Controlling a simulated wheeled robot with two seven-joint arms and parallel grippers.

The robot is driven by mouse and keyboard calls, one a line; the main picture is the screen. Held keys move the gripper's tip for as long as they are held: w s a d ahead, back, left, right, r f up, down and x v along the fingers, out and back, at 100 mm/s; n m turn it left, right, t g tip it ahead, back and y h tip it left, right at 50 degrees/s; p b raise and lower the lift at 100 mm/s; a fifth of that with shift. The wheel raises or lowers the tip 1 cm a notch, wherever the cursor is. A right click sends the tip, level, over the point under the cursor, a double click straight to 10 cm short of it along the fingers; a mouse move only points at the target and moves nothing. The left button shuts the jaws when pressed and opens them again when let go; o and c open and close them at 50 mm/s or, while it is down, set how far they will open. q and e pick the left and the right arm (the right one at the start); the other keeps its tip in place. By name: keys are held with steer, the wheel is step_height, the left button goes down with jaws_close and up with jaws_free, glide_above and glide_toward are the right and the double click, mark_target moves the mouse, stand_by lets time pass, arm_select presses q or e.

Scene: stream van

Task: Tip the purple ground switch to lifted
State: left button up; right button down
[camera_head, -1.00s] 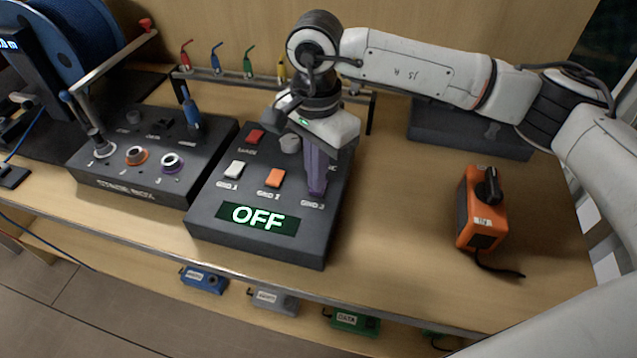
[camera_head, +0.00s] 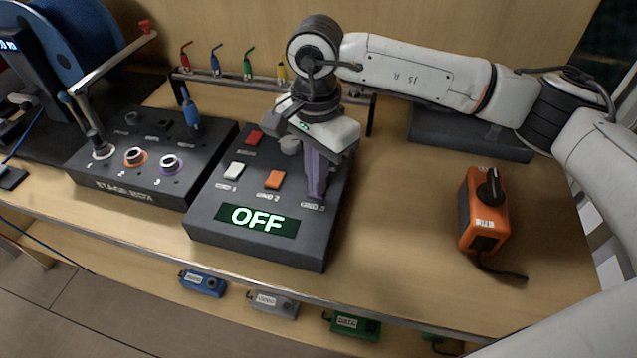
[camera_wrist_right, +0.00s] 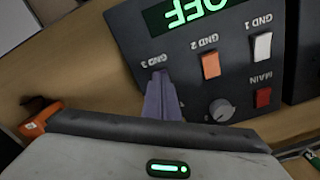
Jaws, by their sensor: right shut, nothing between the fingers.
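The dark switch box (camera_head: 205,222) has a white GND 1 switch (camera_head: 233,171), an orange GND 2 switch (camera_head: 273,180) and a red MAIN switch (camera_head: 255,138). Its green display (camera_head: 258,219) reads OFF. My right gripper (camera_head: 315,194) points down at the GND 3 place, its purplish fingers shut together. In the right wrist view the fingertips (camera_wrist_right: 159,78) sit right at the GND 3 label. The purple switch itself is hidden behind the fingers, so its position and any contact cannot be told. My left gripper is out of view.
A grey knob (camera_wrist_right: 221,110) sits beside the fingers on the box. The stage box (camera_head: 122,190) stands to the left, and an orange device with a black knob (camera_head: 476,215) to the right. Bare bench (camera_head: 400,220) lies between the switch box and the orange device.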

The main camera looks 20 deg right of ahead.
step_height(320, 180, up, 7)
steer(key=p, duration=0.2)
steer(key=shift+f+p, duration=0.15)
steer(key=shift+p, duration=0.25)
stand_by(0.4)
